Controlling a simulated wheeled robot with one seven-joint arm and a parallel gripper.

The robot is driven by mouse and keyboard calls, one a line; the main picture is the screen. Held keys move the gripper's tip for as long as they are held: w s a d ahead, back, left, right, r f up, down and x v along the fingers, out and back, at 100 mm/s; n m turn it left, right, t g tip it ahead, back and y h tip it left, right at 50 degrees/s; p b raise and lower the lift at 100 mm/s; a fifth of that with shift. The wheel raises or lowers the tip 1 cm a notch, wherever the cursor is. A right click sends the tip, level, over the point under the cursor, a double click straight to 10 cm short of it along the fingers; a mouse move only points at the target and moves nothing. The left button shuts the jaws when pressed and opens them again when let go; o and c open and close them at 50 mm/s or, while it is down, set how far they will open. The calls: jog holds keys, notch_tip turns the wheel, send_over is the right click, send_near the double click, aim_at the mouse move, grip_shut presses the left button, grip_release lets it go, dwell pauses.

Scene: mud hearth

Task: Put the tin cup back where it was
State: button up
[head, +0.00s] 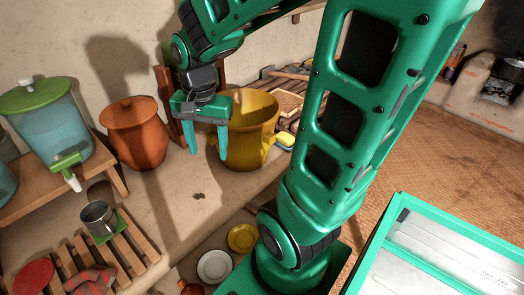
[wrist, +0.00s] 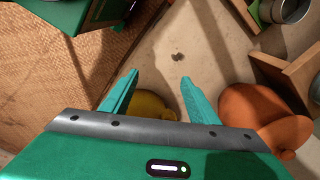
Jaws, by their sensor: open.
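The grey tin cup (head: 98,216) stands upright on a small green mat (head: 121,221) on the slatted wooden rack at the lower left of the head view. It sits just below the tap of the water dispenser. In the wrist view the cup (wrist: 288,8) is partly cut off at the top right corner. My gripper (head: 208,150) is open and empty, pointing down over the counter in front of the yellow pot, well to the right of the cup. Both spread fingers (wrist: 159,78) show in the wrist view with nothing held between them.
The dispenser (head: 45,122) stands on a wooden stand at the left. An orange lidded pot (head: 135,138) and a yellow pot (head: 250,140) stand at the back. A small dark mark (head: 199,196) lies on the clear counter. Yellow and white plates (head: 214,266) sit at the front.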

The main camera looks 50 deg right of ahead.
jog(key=s+d+n, duration=0.3)
jog(key=s, duration=0.4)
jog(key=s+d+r+n, duration=0.1)
jog(key=s+d+n, duration=0.2)
jog(key=s, duration=0.3)
jog(key=shift+s+d+g, duration=0.4)
jog(key=shift+d, duration=0.05)
jog(key=shift+w, duration=0.15)
jog(key=shift+w+f, duration=0.15)
jog(key=shift+w, duration=0.35)
